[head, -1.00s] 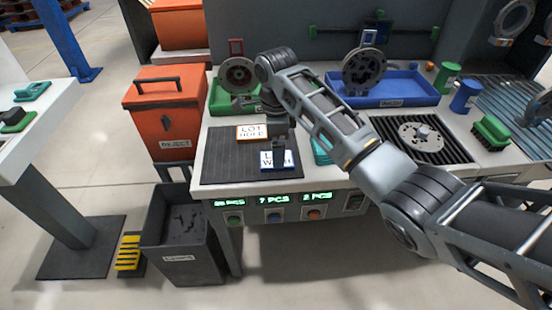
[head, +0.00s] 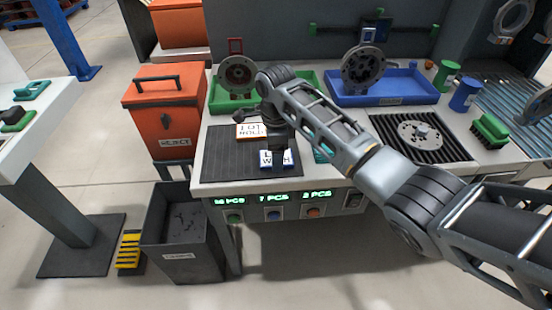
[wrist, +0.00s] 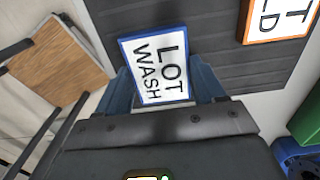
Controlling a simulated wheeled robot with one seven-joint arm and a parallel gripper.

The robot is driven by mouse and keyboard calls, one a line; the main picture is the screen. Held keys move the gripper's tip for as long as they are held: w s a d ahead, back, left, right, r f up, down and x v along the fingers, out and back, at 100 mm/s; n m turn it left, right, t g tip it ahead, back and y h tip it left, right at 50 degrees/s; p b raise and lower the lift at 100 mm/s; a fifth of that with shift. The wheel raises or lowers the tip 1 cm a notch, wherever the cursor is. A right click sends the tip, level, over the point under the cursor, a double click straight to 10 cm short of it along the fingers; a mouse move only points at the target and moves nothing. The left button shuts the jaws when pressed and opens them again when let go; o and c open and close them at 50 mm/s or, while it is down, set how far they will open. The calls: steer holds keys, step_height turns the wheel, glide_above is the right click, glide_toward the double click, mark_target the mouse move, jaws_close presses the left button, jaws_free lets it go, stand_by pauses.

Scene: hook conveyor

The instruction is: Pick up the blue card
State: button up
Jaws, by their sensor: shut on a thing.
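The blue card (wrist: 158,66) has a white face with black "LOT WASH" lettering and a blue border. In the wrist view it sits between the two fingers of my gripper (wrist: 167,85), which is shut on it. In the head view the blue card (head: 267,160) is at the front edge of the dark ribbed mat, partly hidden by my gripper (head: 279,150). I cannot tell whether the card still touches the mat.
An orange-bordered card (head: 249,131) lies on the dark mat (head: 232,160) behind the blue card. A green tray (head: 309,80) and a blue tray (head: 420,89) stand at the back. A teal object (head: 320,154) is just right of my gripper. The mat's left part is clear.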

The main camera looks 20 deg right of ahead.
steer(key=shift+c, duration=1.3)
steer(key=shift+r, duration=0.5)
steer(key=r, duration=0.3)
steer(key=shift+s+d+r, duration=0.3)
steer(key=shift+d, duration=0.05)
steer(key=s+d+r+p, duration=0.6)
steer(key=s+d+r, duration=0.1)
steer(key=r, duration=0.3)
steer(key=shift+s+d+r, duration=0.15)
steer(key=shift+d+r, duration=0.05)
steer(key=shift+d, duration=0.2)
steer(key=shift+f, duration=0.1)
